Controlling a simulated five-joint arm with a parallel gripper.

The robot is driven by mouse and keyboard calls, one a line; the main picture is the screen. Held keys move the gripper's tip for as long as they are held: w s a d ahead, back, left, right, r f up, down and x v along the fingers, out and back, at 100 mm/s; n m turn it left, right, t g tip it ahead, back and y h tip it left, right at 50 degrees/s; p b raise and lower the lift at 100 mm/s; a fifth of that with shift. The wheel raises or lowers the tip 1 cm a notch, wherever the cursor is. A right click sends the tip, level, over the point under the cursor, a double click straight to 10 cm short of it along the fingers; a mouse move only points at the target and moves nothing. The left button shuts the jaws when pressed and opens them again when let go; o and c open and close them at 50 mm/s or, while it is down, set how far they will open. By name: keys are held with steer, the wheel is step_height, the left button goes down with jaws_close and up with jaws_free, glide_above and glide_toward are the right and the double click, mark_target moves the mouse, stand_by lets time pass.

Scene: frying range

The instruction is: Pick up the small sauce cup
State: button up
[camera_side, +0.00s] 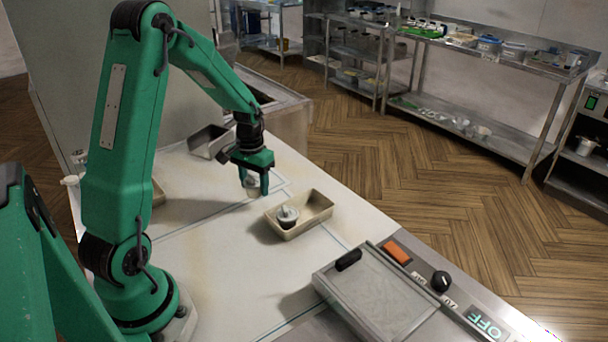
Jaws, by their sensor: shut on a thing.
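My gripper (255,186) points down over the middle of the white worktop (185,250). Its green fingers are shut on a small light-coloured cup (252,189), which I take to be the sauce cup. The fingers hide part of the cup. I cannot tell for sure whether its base touches the worktop. A beige tray (322,212) stands just to the right of my gripper, with another small round pale thing (287,214) in its left part.
A metal tray (209,141) stands behind my gripper. A flat griddle-like unit (375,297) with a black handle is at front right, by a panel with an orange switch (397,253) and a black knob (441,281). The worktop left of the gripper is mostly clear.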

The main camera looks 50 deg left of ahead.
steer(key=d+r, duration=0.7)
steer(key=d, duration=0.4)
steer(key=shift+s+d, duration=0.15)
steer(key=shift+d, duration=0.2)
steer(key=shift+r, duration=0.1)
steer(key=w+d+r+m, duration=0.5)
steer(key=d+r, duration=0.2)
steer(key=d, duration=0.2)
steer(key=s+a+f+n, duration=0.2)
steer(key=s+f+n, duration=0.2)
steer(key=s, duration=0.8)
step_height(320, 180, down, 3)
steer(key=shift+s+r+n, duration=0.1)
steer(key=shift+s+n, duration=0.25)
steer(key=shift+n, duration=0.05)
steer(key=shift+a, duration=0.15)
glide_above(247, 229)
step_height(247, 229, down, 7)
steer(key=shift+f, duration=2)
